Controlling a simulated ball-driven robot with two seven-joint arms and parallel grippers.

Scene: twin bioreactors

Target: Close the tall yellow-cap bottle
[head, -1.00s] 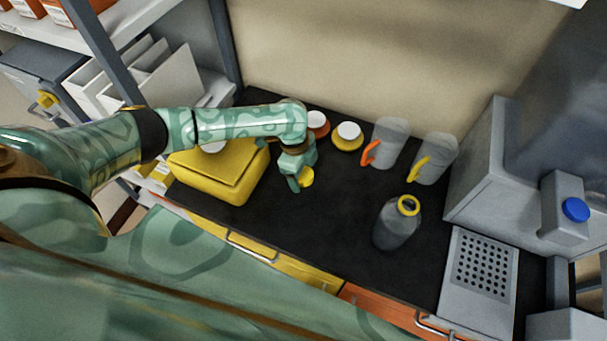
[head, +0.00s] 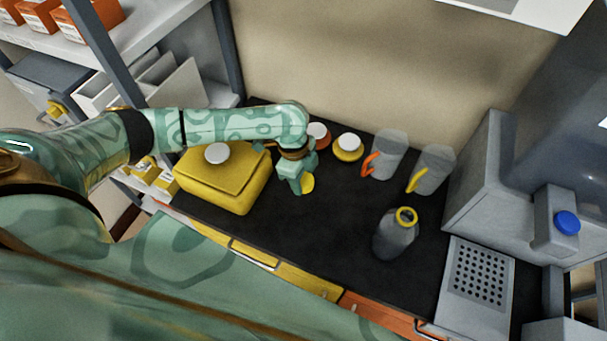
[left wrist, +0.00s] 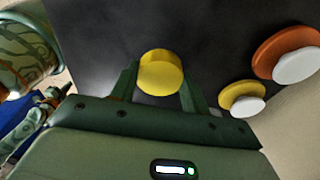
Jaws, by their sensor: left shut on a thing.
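The tall grey bottle (head: 396,238) stands upright on the black bench, right of centre. Its yellow-ringed mouth (head: 406,216) is open at the top. My left gripper (head: 303,189) is shut on a round yellow cap (head: 307,183), well to the left of the bottle. In the left wrist view the yellow cap (left wrist: 161,73) sits between the two fingers. Whether it touches the bench is hard to tell.
A yellow box (head: 226,178) with a white knob lies left. Behind my gripper are an orange-and-white piece (head: 318,134) and a yellow-and-white piece (head: 348,147). Two clear jugs (head: 386,155) (head: 433,169) stand behind the bottle. A grey machine (head: 495,185) stands right. The bench between gripper and bottle is clear.

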